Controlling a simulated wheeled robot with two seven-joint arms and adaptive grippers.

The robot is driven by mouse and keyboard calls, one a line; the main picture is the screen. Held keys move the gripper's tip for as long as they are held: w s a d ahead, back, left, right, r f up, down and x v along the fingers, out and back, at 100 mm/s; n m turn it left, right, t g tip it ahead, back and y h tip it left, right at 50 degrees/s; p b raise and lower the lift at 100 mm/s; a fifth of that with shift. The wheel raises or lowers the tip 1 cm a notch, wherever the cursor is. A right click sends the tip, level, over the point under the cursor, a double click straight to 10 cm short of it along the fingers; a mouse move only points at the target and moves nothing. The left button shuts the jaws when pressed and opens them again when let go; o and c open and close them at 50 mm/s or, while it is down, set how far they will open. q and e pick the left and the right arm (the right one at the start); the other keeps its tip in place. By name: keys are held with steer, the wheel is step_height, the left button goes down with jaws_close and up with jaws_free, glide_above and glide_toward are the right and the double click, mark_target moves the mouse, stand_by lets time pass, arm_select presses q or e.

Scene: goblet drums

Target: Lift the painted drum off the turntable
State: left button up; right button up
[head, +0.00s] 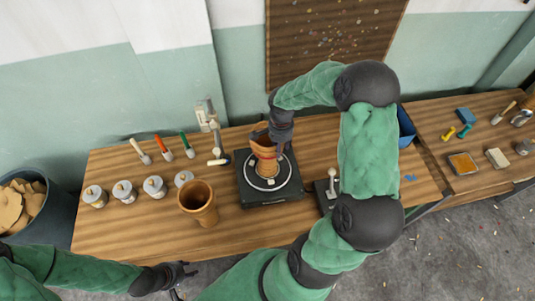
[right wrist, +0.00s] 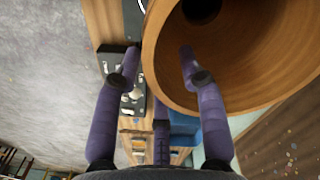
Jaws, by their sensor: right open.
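The painted drum (head: 264,160), orange-brown with red bands, stands on the round plate of the black turntable (head: 284,193). My right gripper (head: 268,133) is at the drum's top and hides part of it. In the right wrist view the drum's wide wooden mouth (right wrist: 245,75) fills the upper right. The right gripper (right wrist: 160,65) is open there, one fingertip just outside the rim and one over the hollow, the rim's edge between them. I cannot tell whether they touch. My left gripper (head: 184,280) is open and empty at the table's front edge.
A second brown goblet drum (head: 198,205) stands left of the turntable. Several paint jars (head: 124,192) and brushes (head: 165,147) are farther left and behind. A lever box (head: 328,192) and a blue bin (head: 406,127) are to the right. The table's front left is clear.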

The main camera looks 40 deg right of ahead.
steer(key=shift+f, duration=0.45)
jaws_close()
steer(key=shift+r, duration=0.1)
